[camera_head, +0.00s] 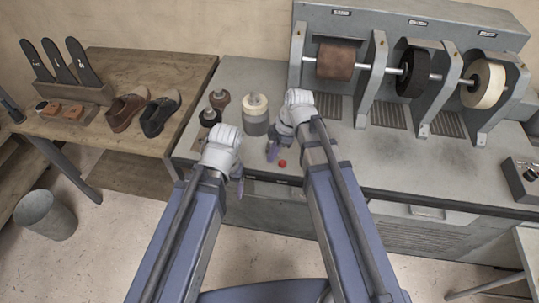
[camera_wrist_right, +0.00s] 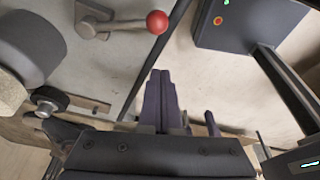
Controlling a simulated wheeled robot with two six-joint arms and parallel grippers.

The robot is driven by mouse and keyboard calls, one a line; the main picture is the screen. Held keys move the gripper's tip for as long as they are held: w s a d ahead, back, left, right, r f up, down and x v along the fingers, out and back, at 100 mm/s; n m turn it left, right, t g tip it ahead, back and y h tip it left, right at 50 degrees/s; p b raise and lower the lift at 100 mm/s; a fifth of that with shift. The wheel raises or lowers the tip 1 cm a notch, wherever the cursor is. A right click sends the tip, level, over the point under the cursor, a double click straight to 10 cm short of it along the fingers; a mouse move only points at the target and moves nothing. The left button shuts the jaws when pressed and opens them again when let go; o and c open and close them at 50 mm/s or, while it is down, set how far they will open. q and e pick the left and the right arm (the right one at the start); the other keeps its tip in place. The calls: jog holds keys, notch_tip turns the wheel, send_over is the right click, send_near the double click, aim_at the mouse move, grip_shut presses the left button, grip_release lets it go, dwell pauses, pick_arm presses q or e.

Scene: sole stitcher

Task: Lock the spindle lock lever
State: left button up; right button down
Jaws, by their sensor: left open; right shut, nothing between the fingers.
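The spindle lock lever shows in the right wrist view as a pale metal arm (camera_wrist_right: 122,24) on a pivot, ending in a red ball knob (camera_wrist_right: 157,22). In the head view only its red knob (camera_head: 282,163) shows clearly, near the bench's front edge; the rest is hidden or too small to tell. My right gripper (camera_head: 271,152) is shut and empty, just left of the knob. Its closed fingers (camera_wrist_right: 160,78) point toward the knob, apart from it in the right wrist view. My left gripper (camera_head: 239,188) is open in front of the bench edge, left of the knob.
A cream-and-grey spool (camera_head: 256,116) and dark bottles (camera_head: 219,99) stand left of my right gripper. The machine's wheels (camera_head: 411,73) are behind. A dark box with green and red buttons (camera_wrist_right: 250,22) is in the right wrist view. The bench top right of the knob is clear.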

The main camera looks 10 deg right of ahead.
pick_arm(q)
notch_tip(320, 180, up, 4)
jog(key=shift+f+p, duration=0.2)
jog(key=shift+p, duration=0.95)
pick_arm(e)
jog(key=v, duration=0.3)
jog(key=shift+w+d+r, duration=0.1)
jog(key=shift+r, duration=0.2)
jog(key=s+a+m+h, duration=0.3)
jog(key=s+m+h, duration=0.2)
jog(key=s+m, duration=0.5)
jog(key=f+m, duration=0.1)
jog(key=m, duration=0.3)
jog(key=shift+s+a+m, duration=0.3)
jog(key=shift+s+m, duration=0.05)
jog(key=shift+m, duration=0.05)
